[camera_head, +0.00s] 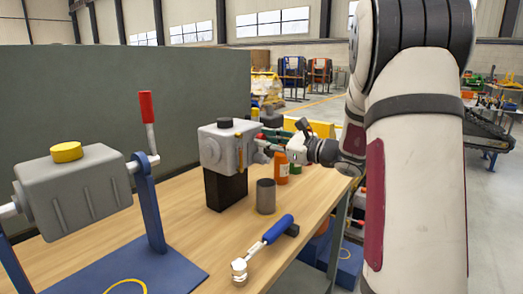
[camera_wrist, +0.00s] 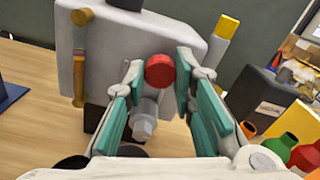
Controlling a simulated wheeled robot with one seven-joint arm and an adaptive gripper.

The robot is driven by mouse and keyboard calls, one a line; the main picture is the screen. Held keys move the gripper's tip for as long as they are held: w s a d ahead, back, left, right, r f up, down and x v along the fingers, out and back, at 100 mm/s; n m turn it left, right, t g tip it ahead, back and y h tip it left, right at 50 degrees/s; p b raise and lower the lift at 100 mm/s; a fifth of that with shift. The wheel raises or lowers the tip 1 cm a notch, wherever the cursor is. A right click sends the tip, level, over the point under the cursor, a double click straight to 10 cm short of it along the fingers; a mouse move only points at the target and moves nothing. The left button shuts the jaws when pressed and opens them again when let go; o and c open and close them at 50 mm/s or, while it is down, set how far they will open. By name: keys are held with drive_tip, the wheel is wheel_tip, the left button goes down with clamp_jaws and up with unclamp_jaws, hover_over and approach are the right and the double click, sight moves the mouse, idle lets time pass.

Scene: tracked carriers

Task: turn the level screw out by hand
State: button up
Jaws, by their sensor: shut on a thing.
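The grey housing (camera_head: 224,147) sits on a black block on the wooden bench. The level screw appears to be the red round head (camera_wrist: 160,70) on the housing's face, which also fills much of the wrist view (camera_wrist: 112,55). My gripper (camera_wrist: 160,65) is shut on the red head, with one teal-padded finger on each side of it. In the head view my gripper (camera_head: 266,146) reaches the housing's right side. A grey hex plug (camera_wrist: 142,128) sits lower on the same face, below the red head. The screw's thread is hidden.
A grey cup (camera_head: 265,196), an orange bottle (camera_head: 282,168) and a blue-handled tool (camera_head: 268,238) stand or lie on the bench nearby. A second grey casing (camera_head: 75,190) with a red-handled crank is on a blue stand at left. A dark green panel (camera_head: 110,95) stands behind.

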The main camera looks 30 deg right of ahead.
drive_tip(key=n+b, duration=0.5)
drive_tip(key=b, duration=0.3)
drive_tip(key=shift+f+n, duration=0.1)
drive_tip(key=shift+n, duration=0.2)
drive_tip(key=shift+n+b, duration=0.4)
drive_tip(key=shift+b, duration=0.3)
drive_tip(key=shift+r, duration=0.2)
drive_tip(key=shift+f+n+b, duration=0.15)
drive_tip(key=shift+n+b, duration=0.35)
drive_tip(key=shift+b, duration=0.6)
drive_tip(key=n+b, duration=0.4)
drive_tip(key=b, duration=0.3)
drive_tip(key=shift+n+b, duration=0.3)
drive_tip(key=n, duration=0.3)
drive_tip(key=shift+r, duration=0.2)
drive_tip(key=o, duration=1)
